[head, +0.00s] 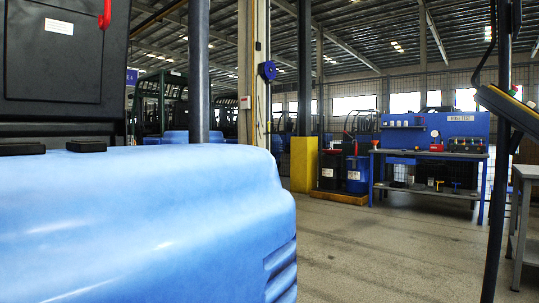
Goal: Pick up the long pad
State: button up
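Two flat black pads lie on top of a large blue counterweight (150,215) that fills the lower left of the head view. One pad (87,145) shows whole. The other pad (20,149) is at the left edge of the view and seems cut off by it. I cannot tell from this low angle which of them is the long pad. My gripper is not in view.
A black panel (52,60) with a red handle (105,14) stands behind the pads. A dark post (198,70) rises beside it. A blue workbench (430,153) stands far right, near a yellow block (304,164). The floor (385,245) between is clear.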

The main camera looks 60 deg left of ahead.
aim_at(82, 147)
jog(key=i+u, duration=0.15)
jog(key=u, duration=2.05)
